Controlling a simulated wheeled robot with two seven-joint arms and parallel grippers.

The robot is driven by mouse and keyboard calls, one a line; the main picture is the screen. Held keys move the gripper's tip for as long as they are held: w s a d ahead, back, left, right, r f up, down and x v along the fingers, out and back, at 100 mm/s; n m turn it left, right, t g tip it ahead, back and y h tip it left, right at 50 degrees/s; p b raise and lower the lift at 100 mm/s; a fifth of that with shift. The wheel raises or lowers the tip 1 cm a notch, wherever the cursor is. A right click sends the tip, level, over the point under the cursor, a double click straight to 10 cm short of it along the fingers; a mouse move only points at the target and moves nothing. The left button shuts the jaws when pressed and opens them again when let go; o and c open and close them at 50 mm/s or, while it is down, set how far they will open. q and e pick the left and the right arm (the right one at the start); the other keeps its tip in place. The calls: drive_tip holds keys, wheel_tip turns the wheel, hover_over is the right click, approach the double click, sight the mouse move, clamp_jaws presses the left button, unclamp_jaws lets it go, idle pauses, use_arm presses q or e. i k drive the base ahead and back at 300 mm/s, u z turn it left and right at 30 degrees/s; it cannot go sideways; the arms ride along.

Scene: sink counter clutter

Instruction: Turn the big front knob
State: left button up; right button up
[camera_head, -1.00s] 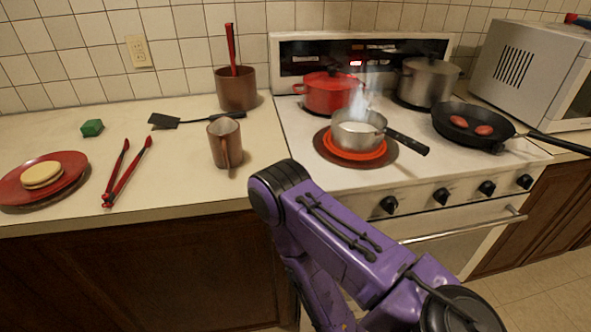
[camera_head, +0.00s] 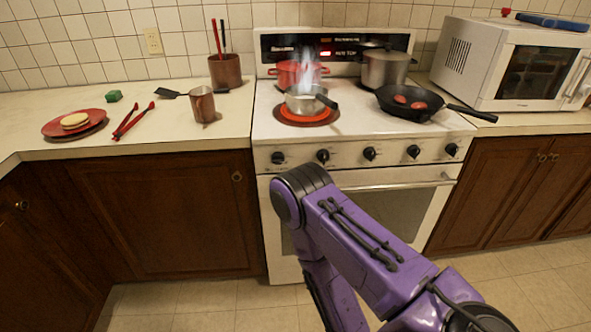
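The white stove (camera_head: 350,128) has a row of several black knobs along its front panel. They run from the leftmost knob (camera_head: 277,157) past the middle knob (camera_head: 369,153) to the rightmost knob (camera_head: 452,149). They look much alike, and I cannot tell which one is the big one. My purple arm comes in from the lower right and stands in front of the oven door (camera_head: 400,208), below the knobs. No gripper fingers show, and neither gripper is in view.
A steaming pan (camera_head: 305,104) sits on a glowing burner (camera_head: 308,117). A black skillet (camera_head: 405,104) has its handle past the stove's right side. A red pot (camera_head: 298,72) and a steel pot (camera_head: 385,68) stand behind. The oven handle (camera_head: 400,186) juts out below the knobs.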

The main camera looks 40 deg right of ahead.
sight(278, 158)
drive_tip(key=z, duration=1.05)
drive_tip(key=i, duration=0.1)
